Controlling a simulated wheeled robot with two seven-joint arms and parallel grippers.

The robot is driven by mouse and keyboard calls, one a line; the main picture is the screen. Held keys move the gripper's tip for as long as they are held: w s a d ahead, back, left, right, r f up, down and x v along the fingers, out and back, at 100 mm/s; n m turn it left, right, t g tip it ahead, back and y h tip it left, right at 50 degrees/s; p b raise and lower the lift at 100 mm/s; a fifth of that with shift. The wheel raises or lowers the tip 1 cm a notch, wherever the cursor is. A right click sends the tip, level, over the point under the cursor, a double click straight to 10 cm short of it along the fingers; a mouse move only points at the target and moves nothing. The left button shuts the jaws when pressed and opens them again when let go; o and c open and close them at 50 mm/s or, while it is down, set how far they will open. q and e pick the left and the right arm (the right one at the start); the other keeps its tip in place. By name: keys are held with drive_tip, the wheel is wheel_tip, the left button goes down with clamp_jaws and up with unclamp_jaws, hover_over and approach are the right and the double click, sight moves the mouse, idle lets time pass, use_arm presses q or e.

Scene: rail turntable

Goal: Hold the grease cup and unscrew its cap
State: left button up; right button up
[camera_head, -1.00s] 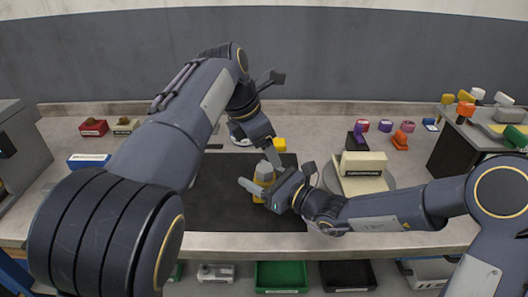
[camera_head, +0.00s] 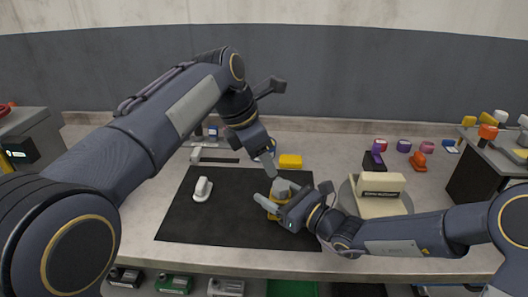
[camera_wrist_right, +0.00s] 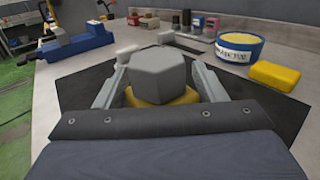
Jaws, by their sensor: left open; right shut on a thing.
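The grease cup has a yellow body (camera_head: 272,213) and a grey hexagonal cap (camera_head: 281,187). It stands upright over the black mat. The right wrist view shows the cap (camera_wrist_right: 160,75) from close by, with the yellow body (camera_wrist_right: 160,98) below it. My right gripper (camera_head: 275,201) is shut on the grease cup, one finger on each side. My left gripper (camera_head: 269,165) is open just above and behind the cap, fingers pointing down. I cannot tell whether a left finger touches the cap. The left fingers are not clearly seen in the right wrist view.
The black mat (camera_head: 190,222) also bears a white-handled item (camera_head: 202,189). A round turntable (camera_head: 348,198) with a cream block (camera_head: 381,188) stands right. In the wrist view, a blue tub (camera_wrist_right: 240,50) stands beyond the mat.

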sight(280, 186)
use_arm(q)
drive_tip(key=x, duration=0.9)
drive_tip(key=shift+f, duration=0.2)
drive_tip(key=c, duration=0.8)
drive_tip(key=n, duration=0.1)
drive_tip(key=n+t, duration=0.1)
drive_tip(key=n, duration=0.1)
drive_tip(key=n+y, duration=0.1)
drive_tip(key=shift+s+d+n, duration=0.2)
drive_tip(key=shift+d+n, duration=0.05)
drive_tip(key=shift+n, duration=0.05)
drive_tip(key=shift+c, duration=0.3)
drive_tip(key=shift+n+t+y, duration=0.3)
drive_tip(key=shift+n+t, duration=0.1)
drive_tip(key=shift+n, duration=0.3)
drive_tip(key=shift+n, duration=0.6)
